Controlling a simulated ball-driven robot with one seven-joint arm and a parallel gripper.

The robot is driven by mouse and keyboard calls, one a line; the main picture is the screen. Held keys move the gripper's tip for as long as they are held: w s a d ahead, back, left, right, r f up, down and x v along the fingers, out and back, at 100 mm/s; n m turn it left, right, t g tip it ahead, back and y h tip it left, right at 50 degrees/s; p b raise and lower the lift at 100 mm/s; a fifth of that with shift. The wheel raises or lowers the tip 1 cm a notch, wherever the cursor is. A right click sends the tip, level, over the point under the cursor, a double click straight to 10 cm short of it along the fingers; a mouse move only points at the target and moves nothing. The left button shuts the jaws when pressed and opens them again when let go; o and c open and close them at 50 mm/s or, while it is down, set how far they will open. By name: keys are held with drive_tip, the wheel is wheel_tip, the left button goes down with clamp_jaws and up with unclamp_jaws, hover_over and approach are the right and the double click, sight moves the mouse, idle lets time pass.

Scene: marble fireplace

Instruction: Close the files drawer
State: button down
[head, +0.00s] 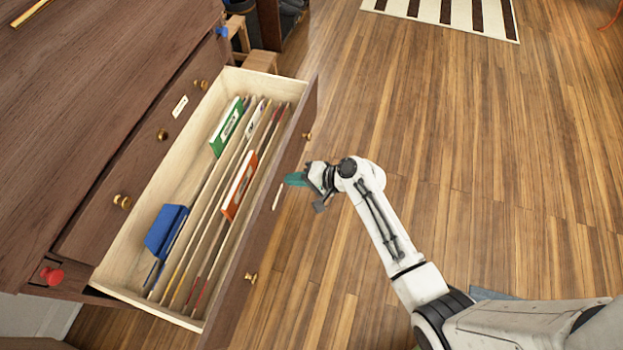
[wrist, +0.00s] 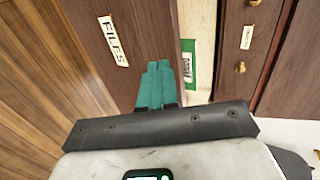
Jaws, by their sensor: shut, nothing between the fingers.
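The files drawer (head: 303,108) is pulled far out of the dark wooden cabinet (head: 100,95). It holds hanging files with green, orange and blue tabs. Its front has brass knobs and a label; the label, reading FILES (wrist: 113,40), shows in the wrist view. My gripper (head: 292,180) has teal fingers and is at the outer side of the drawer front, near its middle. In the wrist view the shut, empty fingers (wrist: 156,84) overlap the drawer front; I cannot tell whether they touch it.
A red knob (head: 52,276) is on the cabinet's lower left. Wooden furniture (head: 262,60) stands past the drawer's far end. A striped rug (head: 445,12) lies at the back. The wooden floor (head: 490,150) to the right is clear.

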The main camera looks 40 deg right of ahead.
sight(275, 176)
drive_tip(key=shift+w+a, duration=0.85)
drive_tip(key=shift+w, duration=0.3)
drive_tip(key=shift+w+a, duration=0.3)
drive_tip(key=shift+w, duration=0.1)
drive_tip(key=w+a+b, duration=0.7)
drive_tip(key=w+a, duration=0.2)
drive_tip(key=w, duration=0.3)
drive_tip(key=w+a+b, duration=0.7)
drive_tip(key=w+a, duration=0.2)
drive_tip(key=w, duration=0.4)
drive_tip(key=shift+w+a+r+b, duration=0.2)
drive_tip(key=shift+b, duration=0.2)
drive_tip(key=shift+r, duration=0.15)
